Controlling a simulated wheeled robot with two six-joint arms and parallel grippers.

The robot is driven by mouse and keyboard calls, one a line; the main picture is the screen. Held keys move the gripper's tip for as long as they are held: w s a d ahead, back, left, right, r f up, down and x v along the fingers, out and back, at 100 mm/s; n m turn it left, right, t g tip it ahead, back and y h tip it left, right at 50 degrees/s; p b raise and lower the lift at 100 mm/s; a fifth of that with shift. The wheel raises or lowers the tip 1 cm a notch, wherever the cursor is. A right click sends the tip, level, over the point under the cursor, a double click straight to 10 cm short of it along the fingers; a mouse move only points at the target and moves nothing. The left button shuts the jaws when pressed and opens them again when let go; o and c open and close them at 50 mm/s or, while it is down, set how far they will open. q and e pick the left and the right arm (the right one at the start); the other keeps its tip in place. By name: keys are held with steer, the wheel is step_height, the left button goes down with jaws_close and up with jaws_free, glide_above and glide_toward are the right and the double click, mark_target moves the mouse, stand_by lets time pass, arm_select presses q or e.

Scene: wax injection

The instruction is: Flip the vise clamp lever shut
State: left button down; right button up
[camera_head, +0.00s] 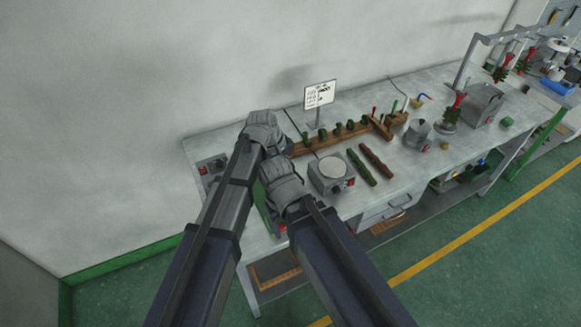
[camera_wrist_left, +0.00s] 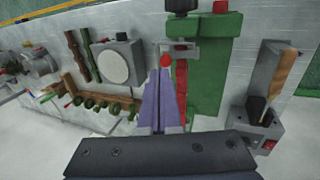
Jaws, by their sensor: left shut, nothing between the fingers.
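The green vise (camera_wrist_left: 208,75) stands on the bench in the left wrist view, partly covered by my fingers. In the head view only a green strip of it (camera_head: 263,205) shows between my arms. A red ball knob (camera_wrist_left: 166,60), which looks like the end of the clamp lever, appears right at my fingertips; I cannot tell if they touch. A long red part (camera_wrist_left: 181,90) lies along the vise's near edge. My left gripper (camera_wrist_left: 163,76) is shut and empty, pointing at the knob. My right gripper (camera_head: 285,190) is over the bench front; its fingers are hidden.
A grey unit with a round white plate (camera_head: 334,171) stands beside the vise. A wooden rack with green pieces (camera_head: 325,140) is behind it. A grey box with a wooden-handled tool (camera_wrist_left: 262,120) is on the vise's other side. Two dark bars (camera_wrist_left: 76,52) lie farther along.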

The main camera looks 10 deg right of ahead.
arm_select(q)
steer(key=d+p+v, duration=0.1)
steer(key=p+v, duration=0.9)
steer(key=v, duration=0.2)
steer(key=shift+r+p, duration=0.2)
steer(key=shift+p, duration=0.2)
steer(key=shift+w, duration=0.1)
steer(key=shift+a, duration=0.1)
